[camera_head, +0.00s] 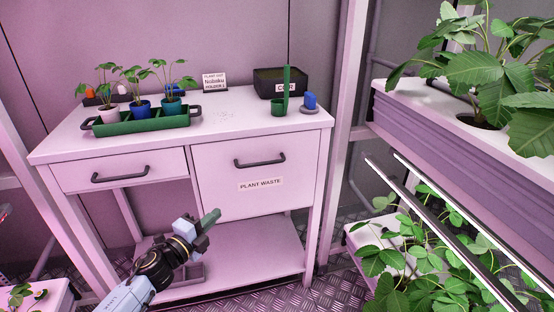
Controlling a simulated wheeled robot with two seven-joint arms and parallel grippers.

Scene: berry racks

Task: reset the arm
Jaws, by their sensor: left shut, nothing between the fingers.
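My left gripper (209,219) comes in from the lower left on its grey and black arm. It is shut and empty, with its fingers pointing up and to the right. It hangs in the air in front of the white workbench (225,125), below the level of the top. Nothing touches it that I can make out. My right gripper is not in view.
The bench has a drawer (120,171) and a PLANT WASTE front (262,172). On top stand a green tray (140,124) with small potted plants, a black box (280,82) and a blue item (309,101). A plant rack (450,145) stands at the right.

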